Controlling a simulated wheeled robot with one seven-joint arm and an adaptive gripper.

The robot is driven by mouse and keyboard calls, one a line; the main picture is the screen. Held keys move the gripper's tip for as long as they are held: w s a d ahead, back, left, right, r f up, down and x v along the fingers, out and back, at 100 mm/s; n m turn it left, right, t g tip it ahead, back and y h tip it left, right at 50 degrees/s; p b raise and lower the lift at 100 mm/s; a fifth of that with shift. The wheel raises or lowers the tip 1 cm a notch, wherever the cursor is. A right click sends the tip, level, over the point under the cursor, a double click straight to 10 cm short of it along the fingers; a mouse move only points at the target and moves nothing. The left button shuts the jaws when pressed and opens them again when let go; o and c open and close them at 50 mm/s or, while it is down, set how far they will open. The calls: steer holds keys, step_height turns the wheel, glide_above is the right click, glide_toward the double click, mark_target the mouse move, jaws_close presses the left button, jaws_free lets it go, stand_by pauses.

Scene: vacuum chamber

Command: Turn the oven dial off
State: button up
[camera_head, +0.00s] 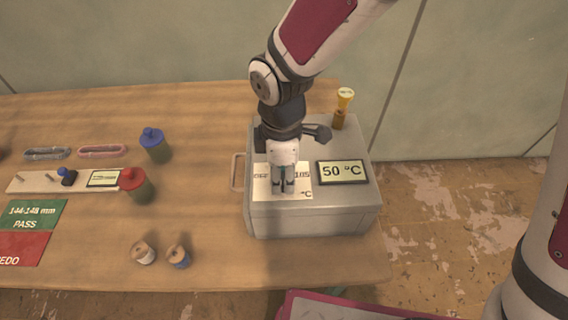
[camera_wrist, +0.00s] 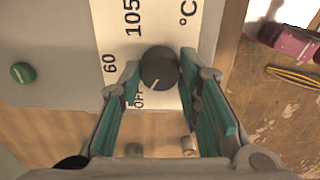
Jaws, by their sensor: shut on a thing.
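The oven (camera_head: 310,222) is a grey box on the wooden table, with a white dial plate (camera_head: 262,186) on top. The dark round dial (camera_wrist: 159,67) sits between my fingertips in the wrist view. Its white pointer line faces the lower left, towards the OFF mark (camera_wrist: 140,99); 60 and 105 are printed further round. My gripper (camera_wrist: 160,72) is shut on the dial from above, one finger on each side. In the head view my gripper (camera_head: 283,188) covers the dial. The oven display (camera_head: 343,172) reads 50 °C.
A yellow-topped piece (camera_head: 345,98) stands at the oven's back right corner. A handle (camera_head: 238,172) juts from its left side. A green knob (camera_wrist: 22,72) shows in the wrist view.

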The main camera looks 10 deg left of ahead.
mark_target(282, 178)
steer(key=o, duration=1.1)
steer(key=shift+o, duration=0.2)
step_height(282, 178, up, 12)
steer(key=s+d+r+m+t, duration=0.2)
steer(key=d+r+m, duration=0.1)
steer(key=d+m, duration=0.4)
steer(key=s+d+r+m+t, duration=0.1)
steer(key=s+d+r+m, duration=0.2)
steer(key=d+m, duration=0.4)
steer(key=s+d+r+m+t, duration=0.2)
steer(key=d+r+m, duration=0.3)
steer(key=d, duration=0.8)
steer(key=shift+s+d+r+m+t, duration=0.25)
steer(key=shift+s+m, duration=0.2)
steer(key=shift+m, duration=0.55)
